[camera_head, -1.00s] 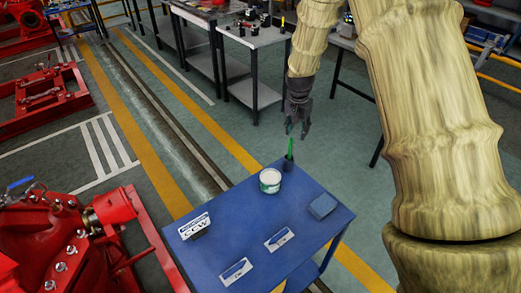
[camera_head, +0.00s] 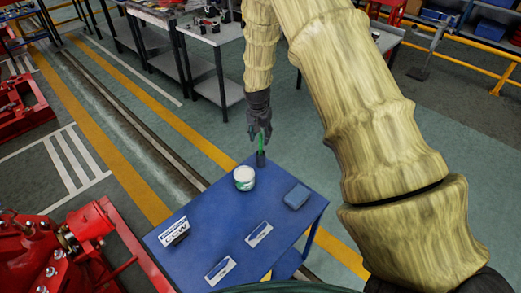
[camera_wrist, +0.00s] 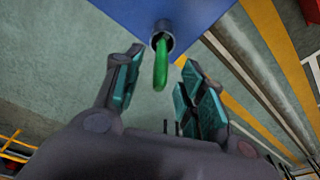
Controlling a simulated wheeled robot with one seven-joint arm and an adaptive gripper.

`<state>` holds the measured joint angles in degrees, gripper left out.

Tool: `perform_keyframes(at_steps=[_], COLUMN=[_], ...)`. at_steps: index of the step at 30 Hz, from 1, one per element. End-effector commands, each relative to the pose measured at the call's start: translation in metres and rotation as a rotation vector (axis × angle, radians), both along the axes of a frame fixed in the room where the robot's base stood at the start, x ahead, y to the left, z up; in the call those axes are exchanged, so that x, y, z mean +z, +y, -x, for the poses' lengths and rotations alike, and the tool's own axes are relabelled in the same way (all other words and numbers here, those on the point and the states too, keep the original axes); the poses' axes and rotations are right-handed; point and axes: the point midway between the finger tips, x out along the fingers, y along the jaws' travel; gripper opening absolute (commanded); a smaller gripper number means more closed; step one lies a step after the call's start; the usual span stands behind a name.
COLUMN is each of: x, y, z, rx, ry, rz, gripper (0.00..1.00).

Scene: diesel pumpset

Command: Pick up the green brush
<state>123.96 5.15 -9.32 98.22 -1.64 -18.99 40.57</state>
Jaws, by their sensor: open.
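The green brush (camera_head: 261,142) stands upright in a dark cup (camera_head: 261,159) at the far corner of the blue table (camera_head: 205,218). In the wrist view its green handle (camera_wrist: 160,65) sticks out of the grey cup (camera_wrist: 163,36) towards me. My gripper (camera_head: 260,133) is pointed down just over the brush, its fingertips around or beside the handle's top. In the wrist view my gripper (camera_wrist: 158,85) is open, with a finger on either side of the handle and gaps between. The brush's lower end is hidden in the cup.
On the table are a white tub (camera_head: 244,179), a blue block (camera_head: 297,196), a CCW sign (camera_head: 174,231) and two labelled cards (camera_head: 259,234). Red machinery (camera_head: 60,240) stands at the left. A grey workbench (camera_head: 215,50) is behind; the floor between is clear.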

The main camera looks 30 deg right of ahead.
Motion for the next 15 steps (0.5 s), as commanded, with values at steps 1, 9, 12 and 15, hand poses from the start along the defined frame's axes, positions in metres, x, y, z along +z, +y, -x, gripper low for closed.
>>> perform_keyframes(at_steps=[1,9,12,15], x=[-0.004,-0.031,-0.037,-0.04], y=[0.0,0.0,-0.001,-0.001], z=[0.002,0.001,-0.001,-0.001], rx=[0.001,-0.001,-0.001,0.0], ry=[0.004,0.003,0.001,0.001], rz=[0.0,0.0,0.0,0.001], gripper=[0.4,0.4,0.4,0.4])
